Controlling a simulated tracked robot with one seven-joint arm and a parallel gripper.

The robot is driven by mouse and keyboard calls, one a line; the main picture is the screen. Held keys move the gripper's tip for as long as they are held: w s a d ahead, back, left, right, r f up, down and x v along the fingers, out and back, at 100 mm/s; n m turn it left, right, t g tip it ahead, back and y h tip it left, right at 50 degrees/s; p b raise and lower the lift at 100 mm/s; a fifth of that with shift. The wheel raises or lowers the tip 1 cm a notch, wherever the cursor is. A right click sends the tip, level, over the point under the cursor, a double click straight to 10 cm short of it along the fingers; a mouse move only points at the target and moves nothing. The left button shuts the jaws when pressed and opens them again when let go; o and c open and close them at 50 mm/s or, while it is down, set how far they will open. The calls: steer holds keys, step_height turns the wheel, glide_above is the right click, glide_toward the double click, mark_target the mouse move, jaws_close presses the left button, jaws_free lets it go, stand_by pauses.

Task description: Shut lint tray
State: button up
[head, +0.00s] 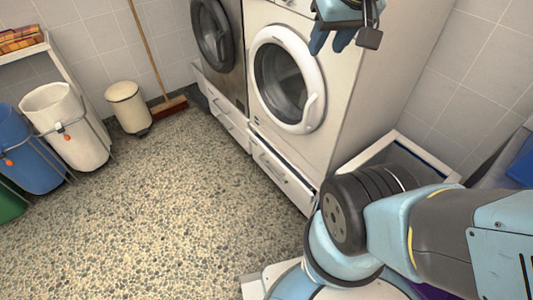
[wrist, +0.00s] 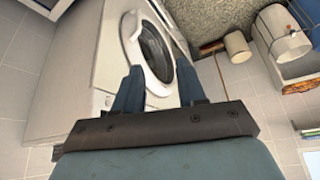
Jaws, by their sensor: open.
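A white front-loading machine (head: 340,100) stands against the wall with its round door (head: 288,80) shut. It also shows in the wrist view (wrist: 97,70). A low white drawer front (head: 282,180) sits at its base and appears to stand a little proud of it; I cannot tell for sure how far. No label tells me whether this is the lint tray. My gripper (head: 329,46) is open and empty, high by the machine's top front, well above the low drawer. In the wrist view my two blue fingers (wrist: 159,68) are spread, with the machine beyond them. My gripper hides part of the machine's top.
A grey machine (head: 222,30) with a low drawer (head: 226,120) stands to the left. A broom (head: 168,105), a cream bin (head: 128,108), a white hamper (head: 67,127) and a blue hamper (head: 30,150) line the left side. The speckled floor (head: 165,205) before the machines is clear.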

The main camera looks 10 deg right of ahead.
steer(key=w+a+f, duration=0.2)
steer(key=w, duration=0.8)
steer(key=n+g+h, duration=0.2)
steer(key=n+g, duration=0.2)
steer(key=g, duration=0.1)
glide_above(269, 167)
steer(key=s+a, duration=0.1)
steer(key=a, duration=0.1)
step_height(269, 167, down, 69)
steer(key=f, duration=0.4)
steer(key=d+f, duration=0.1)
steer(key=f, duration=0.4)
steer(key=d+f, duration=0.1)
steer(key=f, duration=0.3)
steer(key=shift+w+f, duration=0.3)
steer(key=shift+w, duration=0.05)
jaws_close()
